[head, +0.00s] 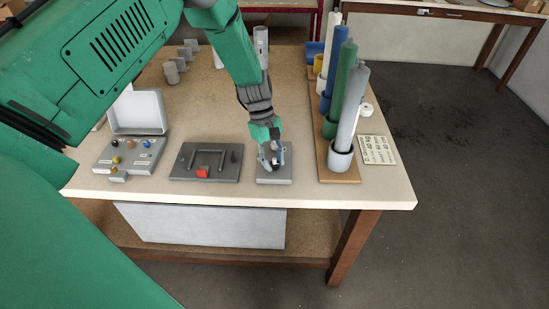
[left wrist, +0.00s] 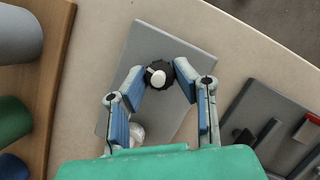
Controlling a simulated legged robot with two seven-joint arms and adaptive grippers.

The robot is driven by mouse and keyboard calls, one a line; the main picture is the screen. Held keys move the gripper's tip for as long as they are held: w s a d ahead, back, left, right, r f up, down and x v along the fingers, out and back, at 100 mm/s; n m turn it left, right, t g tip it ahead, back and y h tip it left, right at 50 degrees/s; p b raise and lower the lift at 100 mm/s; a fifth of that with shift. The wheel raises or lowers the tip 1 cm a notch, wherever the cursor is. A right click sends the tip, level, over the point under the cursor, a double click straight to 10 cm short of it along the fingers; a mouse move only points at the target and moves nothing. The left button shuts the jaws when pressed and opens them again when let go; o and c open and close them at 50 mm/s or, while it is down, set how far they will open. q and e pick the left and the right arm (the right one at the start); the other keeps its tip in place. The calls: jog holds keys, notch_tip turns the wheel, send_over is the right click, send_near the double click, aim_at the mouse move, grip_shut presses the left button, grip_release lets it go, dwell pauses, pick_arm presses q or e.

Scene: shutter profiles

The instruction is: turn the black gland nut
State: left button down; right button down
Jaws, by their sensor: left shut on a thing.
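The black gland nut (left wrist: 168,65) shows in the left wrist view as a dark ribbed ring around a white round middle. It sits toward one end of a grey plate (left wrist: 190,50), which also shows in the head view (head: 284,179) near the table's front edge. My left gripper (left wrist: 168,74) is shut on the nut, with a fingertip against each side. In the head view my left gripper (head: 272,158) points down over the plate and mostly hides the nut. My right gripper is not in view.
A dark plate with a bar handle and red block (head: 203,173) lies left of the grey plate. Further left is an open grey box with coloured knobs (head: 130,155). To the right, upright tubes (head: 350,110) stand on a wooden board. A printed card (head: 378,150) lies beyond.

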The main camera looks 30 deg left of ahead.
pick_arm(q)
jog(key=shift+w+a+r+n+t, duration=0.15)
jog(key=shift+n+t, duration=0.1)
jog(key=shift+n, duration=0.25)
jog(key=shift+w+r+n+t, duration=0.15)
jog(key=shift+n+t, duration=0.1)
jog(key=shift+n, duration=0.25)
jog(key=shift+f+p, duration=0.1)
jog(key=shift+p, duration=0.2)
jog(key=c, duration=1.3)
grip_release()
jog(key=shift+c, duration=0.2)
jog(key=shift+o, duration=0.2)
jog(key=shift+s+f, duration=0.1)
jog(key=shift+f, duration=0.05)
